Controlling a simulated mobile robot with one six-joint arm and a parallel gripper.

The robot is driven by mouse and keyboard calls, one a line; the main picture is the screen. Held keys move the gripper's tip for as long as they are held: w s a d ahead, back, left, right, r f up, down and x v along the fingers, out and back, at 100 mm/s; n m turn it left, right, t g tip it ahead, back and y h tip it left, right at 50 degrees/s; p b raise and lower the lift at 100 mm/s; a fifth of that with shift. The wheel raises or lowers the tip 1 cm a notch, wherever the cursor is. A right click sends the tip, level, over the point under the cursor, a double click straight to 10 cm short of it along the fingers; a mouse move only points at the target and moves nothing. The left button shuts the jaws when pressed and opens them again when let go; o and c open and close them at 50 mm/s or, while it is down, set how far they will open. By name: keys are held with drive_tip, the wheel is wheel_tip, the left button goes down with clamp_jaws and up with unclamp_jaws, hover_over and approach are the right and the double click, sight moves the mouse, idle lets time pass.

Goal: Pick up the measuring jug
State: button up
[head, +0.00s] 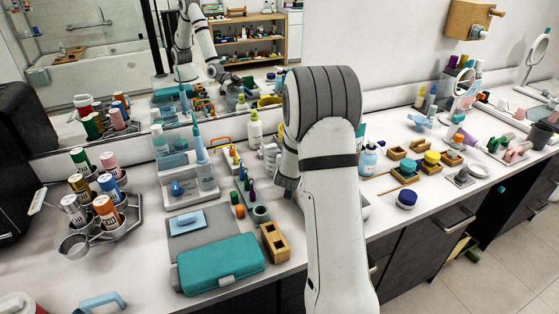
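I cannot pick out a measuring jug with certainty. A pale, clear-looking edge (365,208) shows just right of my arm on the counter, but most of that thing is hidden, so I cannot tell what it is. My arm rises through the middle and bends down behind itself. The dark end of my arm, by my gripper (286,187), shows at the arm's left side above the counter. Its fingers are hidden or too small to make out, and I see nothing held.
A teal case (220,265), a wooden block (275,242) and a bottle rack (112,222) crowd the left. A blue pump bottle (368,160), wooden trays (405,175) and a round blue-lidded jar (407,199) stand right. A mirror backs the counter. Drawers (425,240) lie below the front edge.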

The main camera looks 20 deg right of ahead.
drive_tip(key=shift+c, duration=0.2)
clamp_jaws()
idle(0.3)
wheel_tip(320, 180, up, 10)
drive_tip(key=shift+c, duration=1.3)
unclamp_jaws()
clamp_jaws()
drive_tip(key=shift+w, duration=0.1)
